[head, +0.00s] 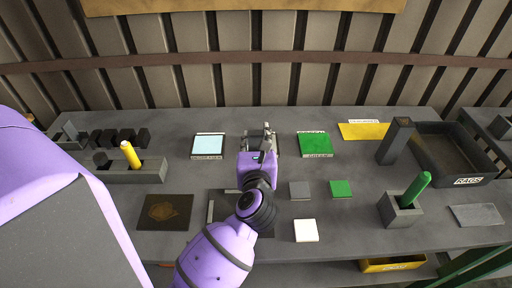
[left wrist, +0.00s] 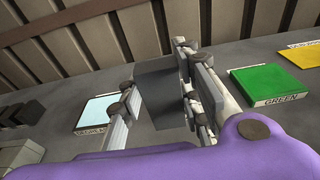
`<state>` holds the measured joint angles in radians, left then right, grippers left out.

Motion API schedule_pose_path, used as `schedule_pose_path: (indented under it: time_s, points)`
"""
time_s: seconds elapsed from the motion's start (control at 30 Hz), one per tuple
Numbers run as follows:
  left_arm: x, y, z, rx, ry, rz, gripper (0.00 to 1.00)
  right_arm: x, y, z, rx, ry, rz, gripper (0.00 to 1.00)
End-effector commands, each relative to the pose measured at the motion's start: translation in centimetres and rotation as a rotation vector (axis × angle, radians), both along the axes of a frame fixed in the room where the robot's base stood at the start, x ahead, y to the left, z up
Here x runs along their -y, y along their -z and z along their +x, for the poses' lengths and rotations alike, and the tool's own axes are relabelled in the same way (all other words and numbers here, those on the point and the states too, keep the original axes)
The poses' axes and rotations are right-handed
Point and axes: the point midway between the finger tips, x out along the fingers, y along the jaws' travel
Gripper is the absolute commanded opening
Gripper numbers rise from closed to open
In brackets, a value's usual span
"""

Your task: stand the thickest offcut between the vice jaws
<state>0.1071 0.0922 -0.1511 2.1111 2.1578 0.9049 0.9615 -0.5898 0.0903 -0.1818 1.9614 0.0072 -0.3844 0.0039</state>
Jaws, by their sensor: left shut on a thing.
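My left gripper (head: 266,136) is over the back middle of the bench, between the light blue and green pads. In the left wrist view its fingers (left wrist: 160,108) stand on either side of a dark grey piece (left wrist: 158,90) and are shut on it. A grey square (head: 300,189), a green square (head: 340,188) and a white square (head: 306,230) lie flat on the bench, right of my arm. I cannot clearly make out the vice jaws. My right gripper is not in view.
A light blue pad (head: 208,145) and a green pad (head: 314,144) flank my gripper. A holder with a yellow handle (head: 131,155) stands left. A green handle (head: 417,188), an upright dark block (head: 396,141) and a rag tray (head: 480,181) are right. A brown mat (head: 165,211) lies front left.

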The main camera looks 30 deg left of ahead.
Motion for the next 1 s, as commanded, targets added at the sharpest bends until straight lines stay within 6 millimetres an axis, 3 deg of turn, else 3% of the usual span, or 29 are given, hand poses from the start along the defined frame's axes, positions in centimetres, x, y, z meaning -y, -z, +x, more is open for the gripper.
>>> schedule_pose_path:
  time_s: [0.33, 0.53, 1.0]
  points:
    - [-1.0, 2.5, 2.1, 0.006, 0.001, 0.004, 0.0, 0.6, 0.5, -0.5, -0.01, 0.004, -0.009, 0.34]
    - [-1.0, 5.2, 2.1, 0.003, 0.002, 0.003, 0.0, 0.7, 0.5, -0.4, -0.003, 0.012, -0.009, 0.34]
    - [-0.9, 5.9, 2.1, 0.005, 0.002, 0.001, 0.0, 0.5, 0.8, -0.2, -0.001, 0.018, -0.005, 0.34]
